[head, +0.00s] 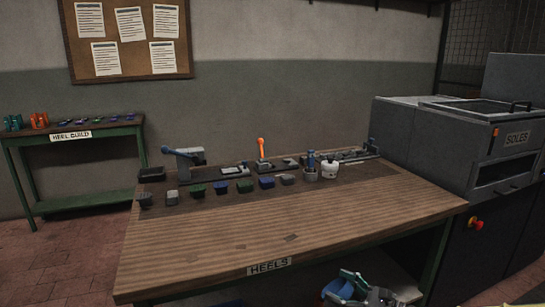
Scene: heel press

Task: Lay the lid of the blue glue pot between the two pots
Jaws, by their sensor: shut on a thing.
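Two small pots stand side by side at the back right of the bench. The left one is a greyish pot (310,174) with a blue upright part at its top. The right one is a white pot (330,171) with a dark tip on top. They are close together, and I cannot make out a separate lid between them.
A row of small dark, green and blue blocks (221,188) lies left of the pots. Behind stand a blue-grey press-like tool (187,156) and an orange-handled lever (261,147). The front of the wooden bench (220,235) is mostly clear. A grey machine (450,140) stands right.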

